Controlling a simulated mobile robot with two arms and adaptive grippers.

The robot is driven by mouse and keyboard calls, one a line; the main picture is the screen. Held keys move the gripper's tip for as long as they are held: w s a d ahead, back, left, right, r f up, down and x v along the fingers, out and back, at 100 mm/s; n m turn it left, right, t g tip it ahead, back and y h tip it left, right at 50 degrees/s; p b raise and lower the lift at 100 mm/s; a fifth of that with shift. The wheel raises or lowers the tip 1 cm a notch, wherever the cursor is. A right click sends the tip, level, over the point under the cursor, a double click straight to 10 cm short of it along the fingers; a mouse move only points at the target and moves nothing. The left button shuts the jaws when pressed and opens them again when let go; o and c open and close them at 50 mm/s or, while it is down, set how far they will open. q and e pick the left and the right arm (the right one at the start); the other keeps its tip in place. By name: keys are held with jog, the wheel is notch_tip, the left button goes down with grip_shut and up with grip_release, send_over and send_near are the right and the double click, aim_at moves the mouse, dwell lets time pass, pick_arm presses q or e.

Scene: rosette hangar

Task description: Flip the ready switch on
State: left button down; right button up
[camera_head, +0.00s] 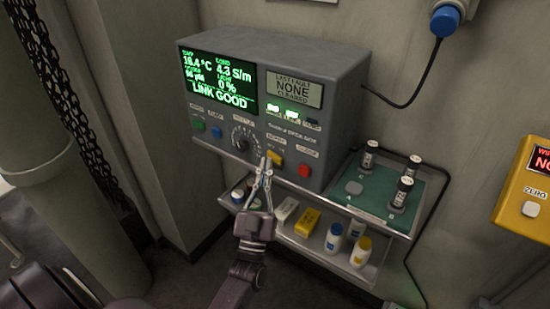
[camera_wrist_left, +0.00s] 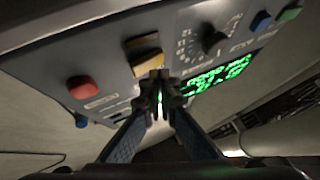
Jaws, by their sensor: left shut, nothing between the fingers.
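A grey console (camera_head: 330,68) stands on a wall shelf, with a lit green screen reading LINK GOOD. A yellow switch (camera_head: 276,158) is on its lower front; it also shows in the left wrist view (camera_wrist_left: 147,64) with a dark piece beside it. Its label is too small to read, so I cannot tell whether it is the ready switch, or its position. My left gripper (camera_head: 265,166) is shut and empty, its tips at or just in front of the yellow switch. In the left wrist view the fingertips (camera_wrist_left: 159,88) are together beside it; contact is unclear. My right gripper is not in view.
A red button (camera_head: 304,170) sits right of the yellow switch, a dial (camera_head: 243,138) left. A green mat (camera_head: 352,190) with several dark vials is at the right. The lower shelf (camera_head: 318,243) holds bottles and boxes. A yellow box (camera_head: 520,185) hangs far right.

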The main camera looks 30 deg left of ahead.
pick_arm(q)
jog(key=shift+w, duration=0.1)
dwell(0.3)
jog(key=shift+w+d, duration=0.1)
jog(key=shift+w, duration=0.25)
jog(key=shift+r, duration=0.1)
dwell(0.4)
jog(key=shift+w+d+r, duration=0.1)
jog(key=shift+w+r, duration=0.1)
jog(key=shift+r, duration=0.1)
dwell(0.7)
jog(key=shift+s+f, duration=0.1)
jog(key=shift+s, duration=0.05)
